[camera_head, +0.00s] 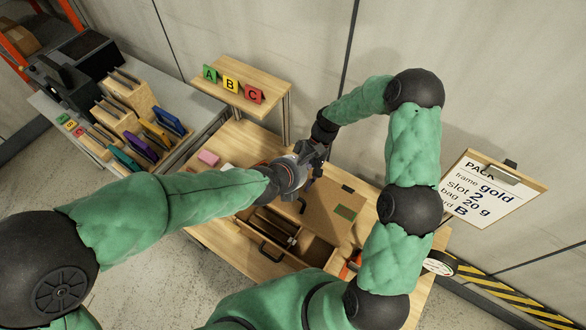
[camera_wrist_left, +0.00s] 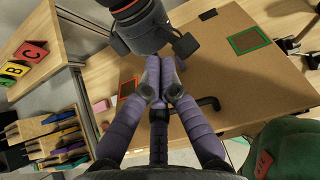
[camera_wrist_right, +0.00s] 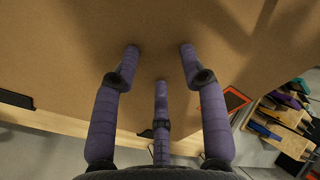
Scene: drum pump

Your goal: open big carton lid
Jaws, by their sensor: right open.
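The big carton's brown board (camera_head: 324,207), with a green-outlined rectangle, lies on the wooden table. It also shows in the left wrist view (camera_wrist_left: 240,85) and fills most of the right wrist view (camera_wrist_right: 160,30). My left gripper (camera_head: 305,165) is over the carton's left part; in the left wrist view (camera_wrist_left: 162,62) its fingers are together, with nothing clearly seen between them. My right gripper (camera_wrist_right: 158,50) is open, its spread fingertips facing the board; contact cannot be told. In the head view it is largely hidden by the left gripper.
An open wooden compartment with dark items and a black handle (camera_head: 271,252) is at the table's front. A small stand with A, B, C cards (camera_head: 230,84) is behind. A side bench with racks (camera_head: 125,110) is left. A clipboard (camera_head: 490,192) hangs right. Both wrists are close together.

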